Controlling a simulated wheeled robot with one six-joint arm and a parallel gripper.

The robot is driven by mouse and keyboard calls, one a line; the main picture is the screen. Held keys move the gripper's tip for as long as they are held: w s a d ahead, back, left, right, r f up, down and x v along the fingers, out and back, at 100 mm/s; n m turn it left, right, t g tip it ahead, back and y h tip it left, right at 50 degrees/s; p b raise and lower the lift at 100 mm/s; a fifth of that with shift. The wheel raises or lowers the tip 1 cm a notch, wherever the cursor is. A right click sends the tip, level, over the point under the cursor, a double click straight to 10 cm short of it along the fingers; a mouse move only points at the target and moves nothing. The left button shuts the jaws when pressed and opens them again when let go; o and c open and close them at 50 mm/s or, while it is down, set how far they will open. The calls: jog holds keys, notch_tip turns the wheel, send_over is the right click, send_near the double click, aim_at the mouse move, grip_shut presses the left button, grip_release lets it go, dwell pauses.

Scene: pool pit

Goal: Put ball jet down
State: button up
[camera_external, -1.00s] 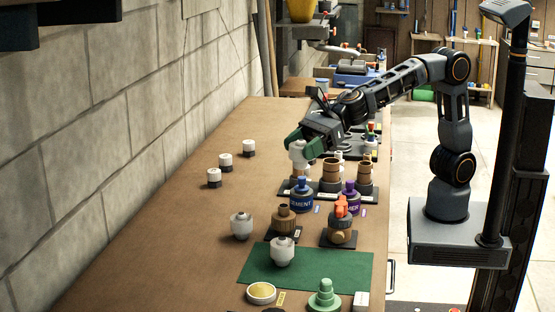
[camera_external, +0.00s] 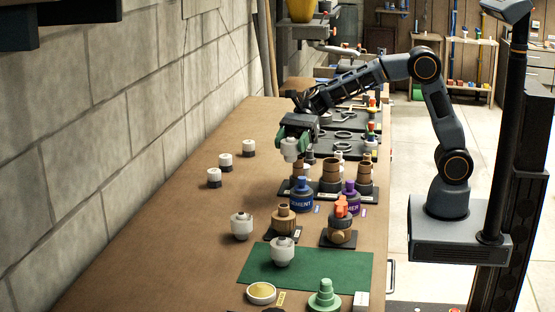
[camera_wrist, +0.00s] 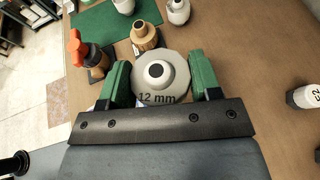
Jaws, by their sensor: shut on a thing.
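My gripper (camera_wrist: 160,88) is shut on a pale grey-white jet (camera_wrist: 172,66) with a round dark hole in its top. "12 mm" is printed on its side. In the external view my gripper (camera_external: 292,139) holds this jet (camera_external: 290,152) upright above the bench, over the far left end of a dark rack with brown cylinders. Its lower end is close to the things behind it there, so I cannot tell the exact gap. Two similar pale jets stand apart from it: one (camera_external: 241,226) on bare wood, one (camera_external: 282,252) on the green mat (camera_external: 345,270).
A blue bottle (camera_external: 302,198) and a purple bottle (camera_external: 350,199) stand before the rack (camera_external: 325,194). A brown fitting (camera_external: 284,219) and an orange-topped valve (camera_external: 341,228) are nearer. Several small white-and-black pieces (camera_external: 225,161) stand left. Bare wood lies between them and the rack.

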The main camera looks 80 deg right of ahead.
jog(key=w+a+f+p, duration=0.1)
jog(key=w+f, duration=0.2)
jog(key=w, duration=0.1)
jog(key=w+a+f, duration=0.2)
jog(key=w+f, duration=0.1)
jog(key=w, duration=0.1)
jog(key=w+a+f+p, duration=0.1)
jog(key=w+f, duration=0.2)
jog(key=w, duration=0.1)
jog(key=shift+a+p, duration=0.15)
jog(key=shift+p, duration=0.15)
jog(key=shift+w+a+f, duration=0.1)
jog(key=shift+w+f, duration=0.1)
jog(key=shift+f, duration=1.75)
jog(key=shift+f, duration=0.2)
jog(key=o, duration=0.9)
jog(key=shift+r, duration=0.1)
